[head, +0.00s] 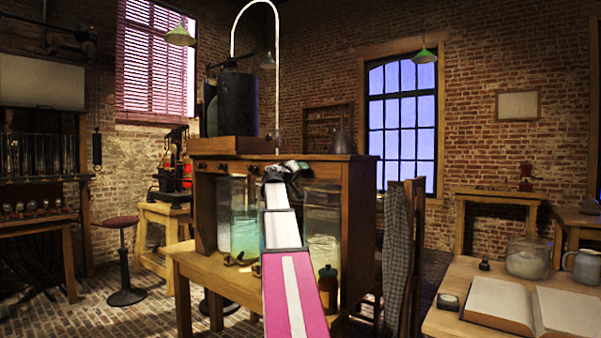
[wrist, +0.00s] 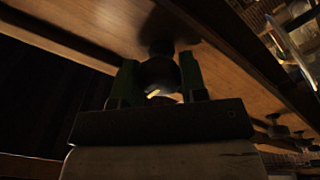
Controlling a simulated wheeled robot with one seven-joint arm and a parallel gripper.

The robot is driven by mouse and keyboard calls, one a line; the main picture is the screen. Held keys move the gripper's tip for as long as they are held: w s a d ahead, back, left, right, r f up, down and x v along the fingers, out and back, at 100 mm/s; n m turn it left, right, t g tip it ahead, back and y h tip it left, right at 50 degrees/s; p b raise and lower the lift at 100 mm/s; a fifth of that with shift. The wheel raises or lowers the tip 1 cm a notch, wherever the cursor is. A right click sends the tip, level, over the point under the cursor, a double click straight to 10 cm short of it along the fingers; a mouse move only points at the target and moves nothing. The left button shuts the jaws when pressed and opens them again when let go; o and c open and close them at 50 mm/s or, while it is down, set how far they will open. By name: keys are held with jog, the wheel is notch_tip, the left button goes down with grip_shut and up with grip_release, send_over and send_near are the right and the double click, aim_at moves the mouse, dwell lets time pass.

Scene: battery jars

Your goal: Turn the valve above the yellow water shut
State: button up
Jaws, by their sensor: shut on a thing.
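A wooden cabinet (head: 357,190) on a table holds glass jars. My arm hides the middle, and I cannot make out clearly yellow water. My gripper (head: 287,168) is at the cabinet's upper front edge. In the wrist view my gripper (wrist: 160,82) has its two green fingers on either side of a dark round valve knob (wrist: 158,72) with a yellow mark, under the wooden board, and is shut on it. The knob is partly hidden.
More dark valve knobs (wrist: 278,131) show along the board at right in the wrist view. A black cylinder (head: 230,105) stands on the cabinet. A brown bottle (head: 327,285) stands in front of the right jar. A table with an open book (head: 540,312) is at right.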

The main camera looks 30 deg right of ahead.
dwell(0.3)
jog(key=o, duration=0.9)
jog(key=v, duration=1.1)
